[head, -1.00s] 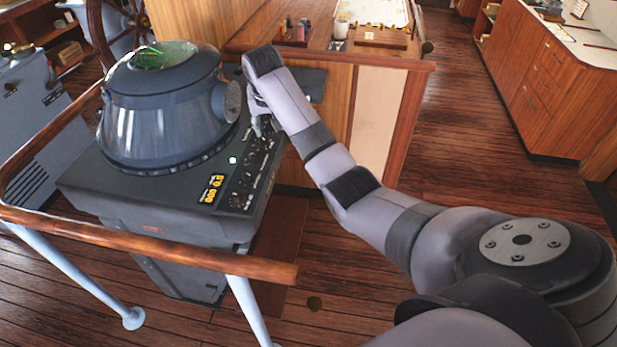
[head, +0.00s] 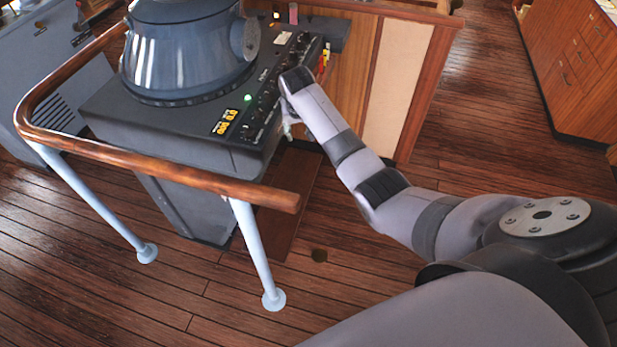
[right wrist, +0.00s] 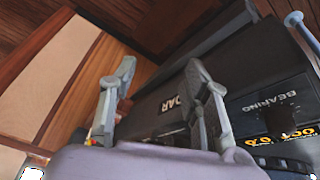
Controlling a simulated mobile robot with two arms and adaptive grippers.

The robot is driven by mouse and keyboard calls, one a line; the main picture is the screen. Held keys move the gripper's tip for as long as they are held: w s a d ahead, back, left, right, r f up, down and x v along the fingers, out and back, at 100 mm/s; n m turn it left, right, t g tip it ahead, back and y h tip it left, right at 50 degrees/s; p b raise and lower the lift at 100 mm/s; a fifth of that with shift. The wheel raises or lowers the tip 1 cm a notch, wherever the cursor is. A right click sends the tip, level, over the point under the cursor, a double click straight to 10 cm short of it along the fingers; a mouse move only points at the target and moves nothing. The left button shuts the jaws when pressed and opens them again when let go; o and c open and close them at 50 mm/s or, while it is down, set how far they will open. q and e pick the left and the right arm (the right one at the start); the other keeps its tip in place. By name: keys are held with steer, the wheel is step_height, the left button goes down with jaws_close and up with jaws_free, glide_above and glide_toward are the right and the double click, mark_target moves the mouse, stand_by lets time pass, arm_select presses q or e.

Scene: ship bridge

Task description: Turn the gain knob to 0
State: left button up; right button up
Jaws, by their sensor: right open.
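The dark grey radar console (head: 150,122) stands inside a wooden handrail, with a round blue-grey display housing (head: 188,55) on top. Its control panel (head: 262,95) runs along the right edge, with small black knobs, a green light and yellow digits. I cannot read which knob is the gain knob. My right gripper (head: 290,130) is at the console's right edge, beside the panel and mostly hidden under my wrist. In the right wrist view my right gripper (right wrist: 160,95) has its fingers spread with nothing between them; the console (right wrist: 255,65) with "BEARING" lettering is behind and right. My left gripper is out of view.
The wooden handrail (head: 150,165) on pale blue posts (head: 255,250) wraps the console's front and left. A wooden cabinet (head: 385,85) stands behind my right arm. Another wooden cabinet (head: 580,75) is at far right. Open plank floor lies between them.

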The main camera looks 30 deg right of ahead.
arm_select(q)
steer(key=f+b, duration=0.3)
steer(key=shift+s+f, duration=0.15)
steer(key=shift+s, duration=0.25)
arm_select(e)
steer(key=s+f, duration=0.2)
steer(key=f, duration=0.5)
steer(key=s+a+f+n, duration=0.1)
steer(key=s+f, duration=0.2)
steer(key=f, duration=0.4)
steer(key=shift+s+f, duration=0.15)
steer(key=shift+f, duration=0.1)
